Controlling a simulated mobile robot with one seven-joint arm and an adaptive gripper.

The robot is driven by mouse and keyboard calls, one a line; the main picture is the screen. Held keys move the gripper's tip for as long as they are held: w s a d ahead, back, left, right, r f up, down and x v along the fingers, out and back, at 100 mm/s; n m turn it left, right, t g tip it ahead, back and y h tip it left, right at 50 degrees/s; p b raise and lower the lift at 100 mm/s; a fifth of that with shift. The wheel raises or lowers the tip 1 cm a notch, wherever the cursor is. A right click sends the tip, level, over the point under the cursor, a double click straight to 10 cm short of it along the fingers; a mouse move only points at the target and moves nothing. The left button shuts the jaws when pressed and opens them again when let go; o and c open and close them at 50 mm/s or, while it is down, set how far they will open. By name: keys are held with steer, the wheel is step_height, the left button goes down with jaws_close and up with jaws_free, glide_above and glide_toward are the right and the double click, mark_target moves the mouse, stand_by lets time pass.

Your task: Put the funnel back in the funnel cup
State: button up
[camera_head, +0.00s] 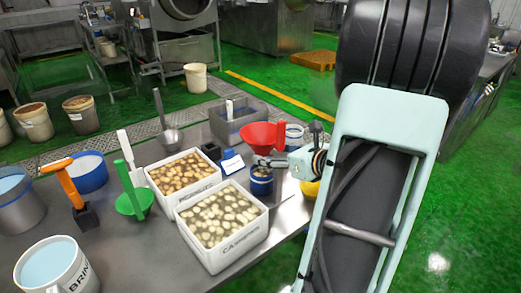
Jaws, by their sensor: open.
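Two funnels show on the steel table in the head view. A red funnel (260,136) with an upright red handle is just behind my gripper. A green funnel (134,205) with a tall green handle is at the left of the white crates. My gripper (267,162) comes in from the right and is open, over or beside a small blue cup (261,183) and close in front of the red funnel. I cannot tell whether it touches either. The red funnel's lower part is hidden, so what it rests on cannot be told.
Two white crates (234,252) of pale round food stand mid-table. A grey bin (238,120) is at the back, and a white-and-blue cup (294,134) is behind my gripper. A yellow bowl (310,189) is partly behind my arm. Buckets and an orange-handled tool (67,183) are at left.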

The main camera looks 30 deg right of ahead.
mark_target(265, 139)
steer(key=shift+x, duration=3.05)
steer(key=shift+d, duration=0.1)
steer(key=c, duration=1.5)
